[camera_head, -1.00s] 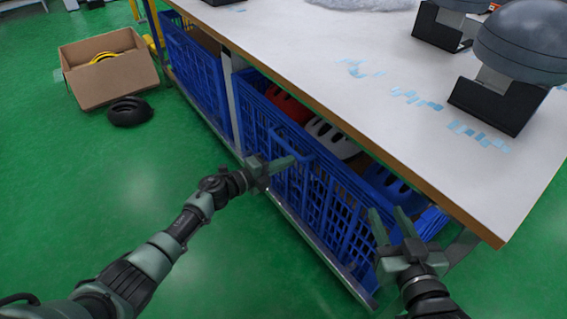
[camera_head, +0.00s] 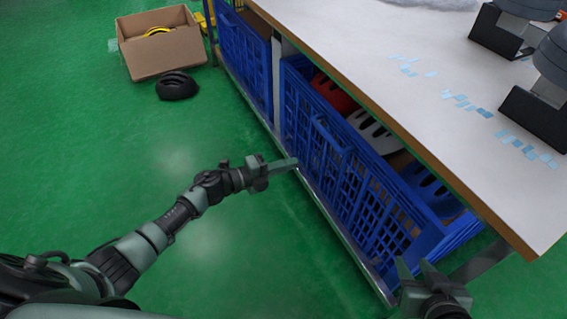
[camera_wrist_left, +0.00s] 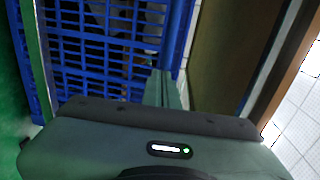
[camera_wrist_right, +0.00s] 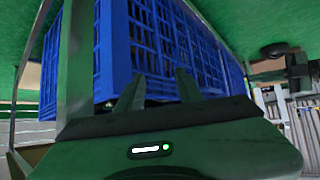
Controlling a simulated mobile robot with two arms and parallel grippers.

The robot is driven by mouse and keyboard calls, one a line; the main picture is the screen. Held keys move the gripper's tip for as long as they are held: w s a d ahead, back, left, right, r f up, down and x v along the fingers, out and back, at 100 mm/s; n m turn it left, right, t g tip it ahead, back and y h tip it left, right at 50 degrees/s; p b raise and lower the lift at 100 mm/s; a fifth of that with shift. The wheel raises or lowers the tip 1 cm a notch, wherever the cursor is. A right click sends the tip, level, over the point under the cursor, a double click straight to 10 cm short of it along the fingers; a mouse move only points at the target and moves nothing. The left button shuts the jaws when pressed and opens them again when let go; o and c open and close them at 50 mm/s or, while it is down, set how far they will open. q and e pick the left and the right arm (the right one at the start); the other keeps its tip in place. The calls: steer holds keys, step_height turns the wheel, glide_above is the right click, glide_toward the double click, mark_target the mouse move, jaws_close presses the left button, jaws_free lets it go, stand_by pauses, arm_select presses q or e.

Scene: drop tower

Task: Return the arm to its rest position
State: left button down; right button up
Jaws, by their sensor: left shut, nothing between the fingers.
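My left gripper (camera_head: 285,164) is shut and empty. It is over the green floor, just left of the blue crate's lower front edge in the head view. Its closed fingers also show in the left wrist view (camera_wrist_left: 162,90), with blue lattice beyond. My right gripper (camera_head: 416,272) is at the bottom right of the head view, near the table's front corner. Its fingers stand apart and empty in the right wrist view (camera_wrist_right: 158,88).
The white table (camera_head: 440,70) with a brown edge is at the right, carrying dark stands with grey domes. A second blue crate (camera_head: 243,55) sits further back under it. A cardboard box (camera_head: 165,55) and a black helmet (camera_head: 177,86) are on open green floor.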

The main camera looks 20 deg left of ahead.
arm_select(q)
steer(key=shift+s+a+r, duration=0.1)
steer(key=shift+s+a, duration=0.4)
arm_select(e)
steer(key=shift+s+d+f+g, duration=0.25)
steer(key=shift+s+f+g, duration=0.25)
steer(key=shift+s+f, duration=0.1)
